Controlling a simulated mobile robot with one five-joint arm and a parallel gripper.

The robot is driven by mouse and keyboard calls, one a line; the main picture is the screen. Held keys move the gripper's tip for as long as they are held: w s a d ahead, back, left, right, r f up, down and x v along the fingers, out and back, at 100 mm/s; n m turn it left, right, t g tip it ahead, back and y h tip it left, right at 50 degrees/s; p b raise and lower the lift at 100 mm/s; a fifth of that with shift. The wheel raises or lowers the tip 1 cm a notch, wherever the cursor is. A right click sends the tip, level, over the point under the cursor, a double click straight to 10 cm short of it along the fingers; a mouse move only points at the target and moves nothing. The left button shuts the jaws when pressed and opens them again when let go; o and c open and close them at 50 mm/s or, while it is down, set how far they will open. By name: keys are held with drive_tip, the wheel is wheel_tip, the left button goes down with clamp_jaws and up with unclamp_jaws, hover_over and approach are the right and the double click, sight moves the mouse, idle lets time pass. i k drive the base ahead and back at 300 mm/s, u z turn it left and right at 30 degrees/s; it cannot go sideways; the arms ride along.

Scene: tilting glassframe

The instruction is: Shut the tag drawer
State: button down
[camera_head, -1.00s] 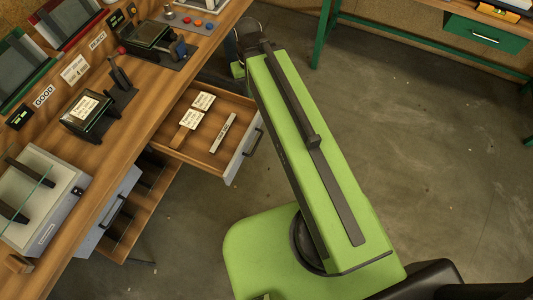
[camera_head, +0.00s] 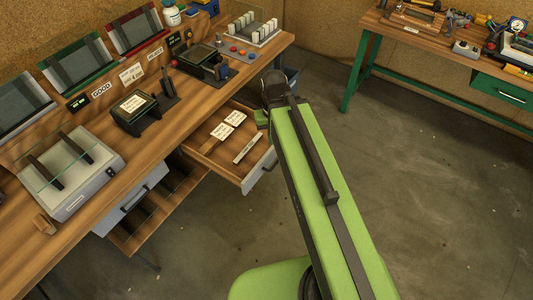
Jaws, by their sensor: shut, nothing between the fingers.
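The tag drawer (camera_head: 207,164) stands pulled out from under the wooden bench, at the centre left of the body camera view. It is a wooden tray with a grey front (camera_head: 259,170) and a dark handle. Several pale paper tags (camera_head: 221,131) and a light strip (camera_head: 246,149) lie in it. My green arm runs up the picture just right of the drawer front; whether it touches cannot be told. The arm's dark far joint is above and right of the drawer. My gripper does not show; it is hidden beyond the arm's end.
The bench (camera_head: 160,142) carries a scale-like box with dark bars (camera_head: 72,172), small dark devices and a rack of white pieces (camera_head: 252,30). A green-legged table (camera_head: 430,40) stands back right. Floor (camera_head: 430,180) right of my arm is clear.

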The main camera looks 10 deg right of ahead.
sight(218, 155)
drive_tip(key=i, duration=0.8)
drive_tip(key=z, duration=1.05)
drive_tip(key=k, duration=1.6)
drive_tip(key=u, duration=1.3)
drive_tip(key=i, duration=1)
drive_tip(key=u, duration=0.1)
